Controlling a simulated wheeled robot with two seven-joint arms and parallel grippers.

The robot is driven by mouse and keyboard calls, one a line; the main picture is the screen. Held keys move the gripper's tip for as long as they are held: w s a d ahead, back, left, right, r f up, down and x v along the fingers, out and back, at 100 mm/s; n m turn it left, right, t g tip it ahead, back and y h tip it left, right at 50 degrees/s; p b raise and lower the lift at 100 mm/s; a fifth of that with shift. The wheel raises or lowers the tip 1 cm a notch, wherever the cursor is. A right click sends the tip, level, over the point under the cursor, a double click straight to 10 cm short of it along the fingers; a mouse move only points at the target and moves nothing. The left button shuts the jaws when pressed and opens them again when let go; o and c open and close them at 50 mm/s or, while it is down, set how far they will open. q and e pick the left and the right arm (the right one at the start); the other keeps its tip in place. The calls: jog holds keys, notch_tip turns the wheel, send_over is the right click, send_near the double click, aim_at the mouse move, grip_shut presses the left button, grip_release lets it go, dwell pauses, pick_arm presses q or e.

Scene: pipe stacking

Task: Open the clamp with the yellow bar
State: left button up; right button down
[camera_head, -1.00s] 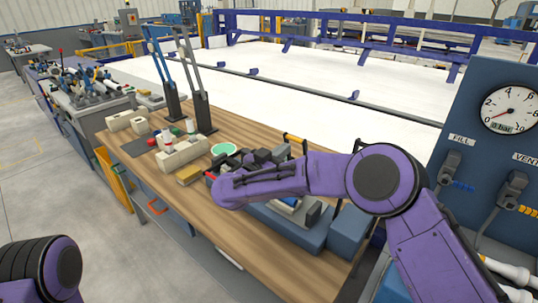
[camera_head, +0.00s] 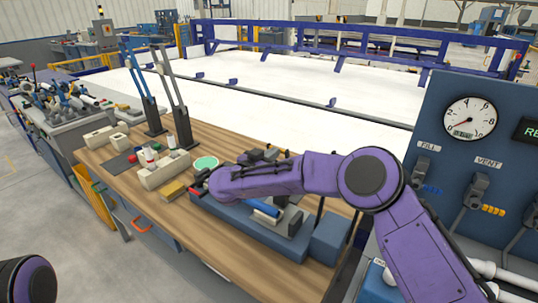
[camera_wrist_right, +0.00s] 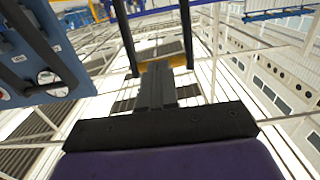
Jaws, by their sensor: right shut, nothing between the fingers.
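The clamp's yellow bar (camera_wrist_right: 178,61) shows in the right wrist view, linking two black rods (camera_wrist_right: 187,30). My right gripper (camera_wrist_right: 158,70) is shut and empty there, with its tips in line with the bar; I cannot tell whether they touch. In the head view the right gripper (camera_head: 280,154) shows only in part, as dark pieces behind my purple forearm, over the blue fixture (camera_head: 275,236). The bar is hidden there. A thin dark post (camera_head: 320,211) stands below the forearm, perhaps part of the clamp. My left gripper is out of view.
The wooden bench (camera_head: 195,222) has free room along its front. A yellow block (camera_head: 172,190), beige blocks (camera_head: 165,170) and two tall levers (camera_head: 178,105) stand to the left. A blue gauge panel (camera_head: 470,165) rises at the right.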

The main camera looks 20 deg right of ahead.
jog(key=shift+r, duration=0.1)
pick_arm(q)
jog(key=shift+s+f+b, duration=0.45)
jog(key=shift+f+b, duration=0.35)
pick_arm(e)
jog(key=v, duration=1.4)
jog(key=shift+a+f, duration=0.1)
jog(key=shift+f, duration=0.2)
